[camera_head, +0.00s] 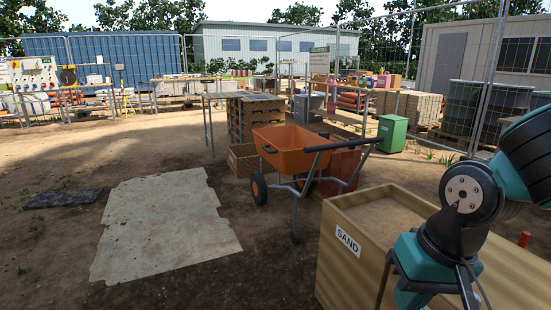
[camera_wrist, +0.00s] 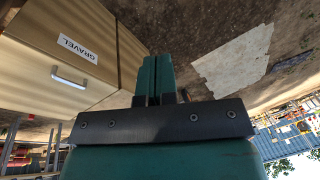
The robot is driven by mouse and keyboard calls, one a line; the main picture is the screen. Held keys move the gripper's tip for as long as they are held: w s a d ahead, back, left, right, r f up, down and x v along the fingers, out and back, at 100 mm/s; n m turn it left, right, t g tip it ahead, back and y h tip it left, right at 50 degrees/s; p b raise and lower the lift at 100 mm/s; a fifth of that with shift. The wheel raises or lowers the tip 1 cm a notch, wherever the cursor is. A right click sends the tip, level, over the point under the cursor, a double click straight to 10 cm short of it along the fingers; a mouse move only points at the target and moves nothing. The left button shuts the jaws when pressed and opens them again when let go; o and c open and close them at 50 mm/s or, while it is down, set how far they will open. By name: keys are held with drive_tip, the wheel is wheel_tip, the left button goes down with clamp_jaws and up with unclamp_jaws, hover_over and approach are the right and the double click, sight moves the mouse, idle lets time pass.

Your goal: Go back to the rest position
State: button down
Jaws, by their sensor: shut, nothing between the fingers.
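My gripper (camera_wrist: 158,78) shows in the wrist view with its two teal fingers side by side and closed together, nothing between them. In the head view my arm folds at the right, over the wooden box marked SAND (camera_head: 350,238); the fingertips cannot be made out there. In the wrist view a wooden box marked GRAVEL (camera_wrist: 98,78) with a metal handle stands to the left of the fingers, apart from them as far as I can tell.
An orange wheelbarrow (camera_head: 289,150) stands in the middle. A pale flat sheet (camera_head: 165,225) lies on the dirt at left, with a dark mat (camera_head: 62,198) beyond it. A green bin (camera_head: 392,133), work tables and mesh fencing stand behind. Open dirt lies at the left.

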drive_tip(key=s+a+r+n+g+y, duration=0.1)
drive_tip(key=s+a+r+n, duration=0.1)
drive_tip(key=s+r+n, duration=0.15)
drive_tip(key=s+a+r+n+y, duration=0.1)
drive_tip(key=s+a+r+n, duration=0.1)
drive_tip(key=s+n, duration=0.25)
wheel_tip(320, 180, up, 13)
drive_tip(key=m+p, duration=0.1)
drive_tip(key=p, duration=1.2)
drive_tip(key=shift+s+a, duration=0.2)
drive_tip(key=shift+s, duration=0.15)
drive_tip(key=shift+r, duration=0.1)
drive_tip(key=shift+d, duration=0.1)
